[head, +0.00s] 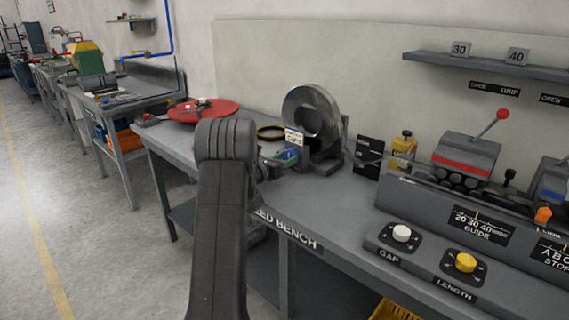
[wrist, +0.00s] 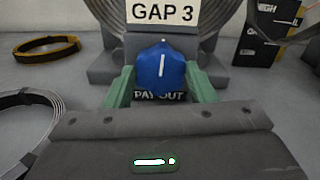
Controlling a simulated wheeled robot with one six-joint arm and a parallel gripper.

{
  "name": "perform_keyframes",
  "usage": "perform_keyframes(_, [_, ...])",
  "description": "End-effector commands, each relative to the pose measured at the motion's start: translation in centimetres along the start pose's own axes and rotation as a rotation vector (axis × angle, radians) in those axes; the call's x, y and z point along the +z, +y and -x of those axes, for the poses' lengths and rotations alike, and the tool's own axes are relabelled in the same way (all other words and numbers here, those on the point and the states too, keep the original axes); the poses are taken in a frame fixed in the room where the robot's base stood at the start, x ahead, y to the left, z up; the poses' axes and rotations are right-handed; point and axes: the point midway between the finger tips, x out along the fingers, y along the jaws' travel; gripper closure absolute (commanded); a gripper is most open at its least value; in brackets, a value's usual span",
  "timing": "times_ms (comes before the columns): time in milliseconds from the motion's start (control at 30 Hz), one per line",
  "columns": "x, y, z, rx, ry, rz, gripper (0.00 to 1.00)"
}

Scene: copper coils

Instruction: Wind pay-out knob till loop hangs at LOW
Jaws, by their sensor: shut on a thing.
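The blue pay-out knob (wrist: 161,70) sits on the front of the coil stand, above a label reading PAY OUT. Its white pointer line stands upright. My gripper (wrist: 161,84) has its green fingers on both sides of the knob and is shut on it. In the head view the knob (head: 290,155) shows small beside my gripper (head: 280,158). A metal coil (head: 312,112) stands upright on the stand behind it. A sign reading GAP 3 (wrist: 163,12) is above the knob. A dark board at the right (wrist: 273,40) carries the word HIGH; a LOW mark and the loop's height cannot be made out.
A loose strip coil (wrist: 30,125) lies left of my gripper, and a brown ring (wrist: 45,46) lies behind it. A red disc (head: 203,110) lies on the bench further left. The guide panel with its white GAP knob (head: 401,233) and yellow LENGTH knob (head: 465,262) is at the right.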

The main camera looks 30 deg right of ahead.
Motion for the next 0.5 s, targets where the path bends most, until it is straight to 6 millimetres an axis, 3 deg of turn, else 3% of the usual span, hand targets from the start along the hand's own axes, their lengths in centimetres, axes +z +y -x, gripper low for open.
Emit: perform_keyframes(500, [-0.96,-0.02,0.03,0.001,-0.003,-0.395,0.73])
